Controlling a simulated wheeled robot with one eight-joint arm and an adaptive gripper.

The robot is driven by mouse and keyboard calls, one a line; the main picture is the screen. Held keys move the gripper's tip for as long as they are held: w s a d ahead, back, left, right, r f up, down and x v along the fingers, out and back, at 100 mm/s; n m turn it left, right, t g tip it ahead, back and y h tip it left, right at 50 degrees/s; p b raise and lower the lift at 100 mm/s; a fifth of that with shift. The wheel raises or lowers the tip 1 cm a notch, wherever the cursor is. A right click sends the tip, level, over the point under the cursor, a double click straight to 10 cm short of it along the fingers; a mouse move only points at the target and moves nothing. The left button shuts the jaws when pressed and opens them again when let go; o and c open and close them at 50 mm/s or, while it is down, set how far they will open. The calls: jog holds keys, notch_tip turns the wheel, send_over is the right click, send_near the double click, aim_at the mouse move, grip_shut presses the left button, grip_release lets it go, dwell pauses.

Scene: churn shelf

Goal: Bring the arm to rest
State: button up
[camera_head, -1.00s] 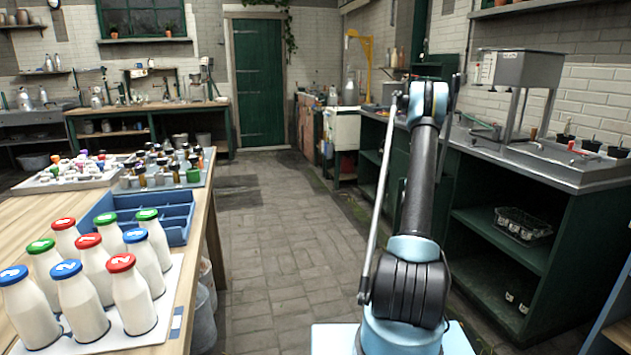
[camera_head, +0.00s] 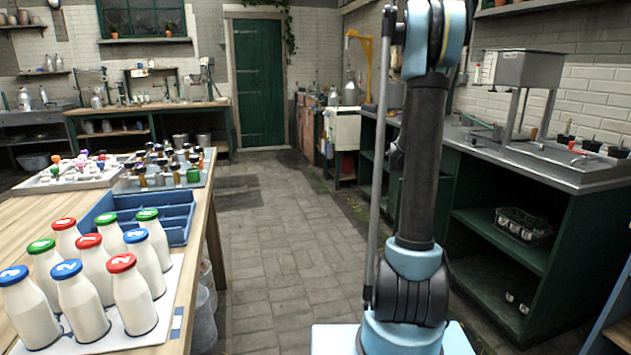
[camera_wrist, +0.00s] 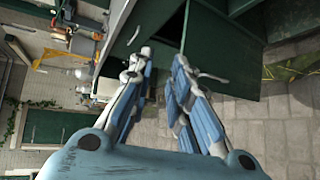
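My gripper (camera_wrist: 162,62) shows in the wrist view, its two blue-and-grey fingers apart with nothing between them. Past the fingertips there is a dark green cabinet (camera_wrist: 225,50) and paved floor; I see no contact with either. In the head view my arm rises nearly upright on the right side of the aisle. Its upper part runs out of the top of the picture, so the gripper is hidden there.
On the left, a wooden table (camera_head: 200,240) bears several milk bottles (camera_head: 90,270) and a blue crate (camera_head: 150,213). On the right stands a green shelf unit (camera_head: 500,235) with a steel counter. The paved aisle between is clear towards the green door (camera_head: 259,85).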

jog(key=s+a+f+m+g+y, duration=0.15)
jog(key=s+a+m, duration=0.3)
jog(key=s, duration=0.65)
jog(key=s+a+m+g+y, duration=0.1)
jog(key=s+a+m+g, duration=0.3)
jog(key=s, duration=0.7)
jog(key=s+a+f+m+g+y, duration=0.1)
jog(key=s+a+f, duration=0.3)
jog(key=s, duration=0.6)
jog(key=s+a+f+m+g+y, duration=0.2)
jog(key=s+a+f, duration=0.2)
jog(key=s, duration=0.6)
jog(key=s+a+f+m+g+y, duration=0.1)
jog(key=s+a+f+y, duration=0.1)
jog(key=s+a+f, duration=0.2)
jog(key=s+a, duration=0.3)
jog(key=s, duration=0.2)
jog(key=shift+s+a+m, duration=0.2)
jog(key=shift+s+m, duration=0.15)
jog(key=shift+s, duration=0.05)
jog(key=shift+a+y, duration=0.15)
jog(key=shift+y, duration=0.1)
